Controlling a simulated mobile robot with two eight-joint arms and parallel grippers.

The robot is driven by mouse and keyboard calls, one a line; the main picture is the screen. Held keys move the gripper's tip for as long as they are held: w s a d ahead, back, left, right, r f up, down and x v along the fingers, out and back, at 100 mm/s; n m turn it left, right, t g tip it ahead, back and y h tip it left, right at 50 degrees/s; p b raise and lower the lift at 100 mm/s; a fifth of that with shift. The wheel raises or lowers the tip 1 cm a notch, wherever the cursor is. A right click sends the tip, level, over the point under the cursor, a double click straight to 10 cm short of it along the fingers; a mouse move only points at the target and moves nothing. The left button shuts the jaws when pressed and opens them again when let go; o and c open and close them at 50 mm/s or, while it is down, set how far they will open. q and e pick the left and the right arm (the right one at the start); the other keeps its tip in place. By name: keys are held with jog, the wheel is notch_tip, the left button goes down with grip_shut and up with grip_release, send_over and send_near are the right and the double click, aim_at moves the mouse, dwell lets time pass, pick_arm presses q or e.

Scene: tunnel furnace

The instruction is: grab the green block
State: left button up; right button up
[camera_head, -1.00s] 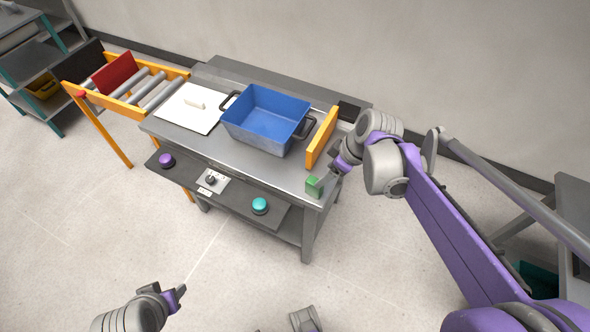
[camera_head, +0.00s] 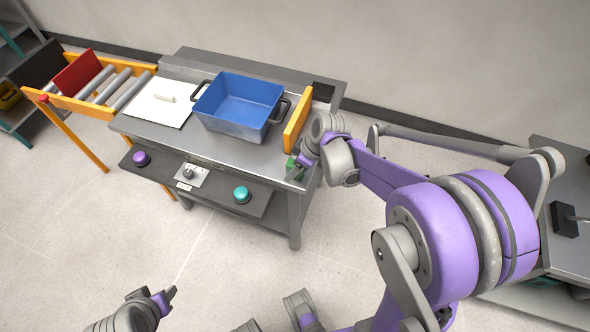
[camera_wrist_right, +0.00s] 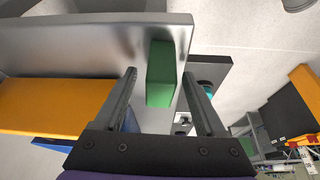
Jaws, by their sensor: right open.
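The green block (camera_head: 291,168) stands on the grey table near its front right corner, partly hidden by my right gripper in the head view. My right gripper (camera_wrist_right: 159,74) is open, with one finger on each side of the green block (camera_wrist_right: 161,78) in the right wrist view. Gaps show between block and fingers; the block sits nearer the right finger. My right gripper (camera_head: 297,170) also shows beside the block in the head view. My left gripper (camera_head: 170,295) is at the bottom left, away from the table; its jaw opening is too small to tell.
A front ledge carries a teal button (camera_head: 241,194) and a purple button (camera_head: 141,158). A roller conveyor (camera_head: 98,92) is at the left.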

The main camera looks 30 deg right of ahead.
grip_shut()
dwell(0.3)
jog(key=shift+r, duration=0.1)
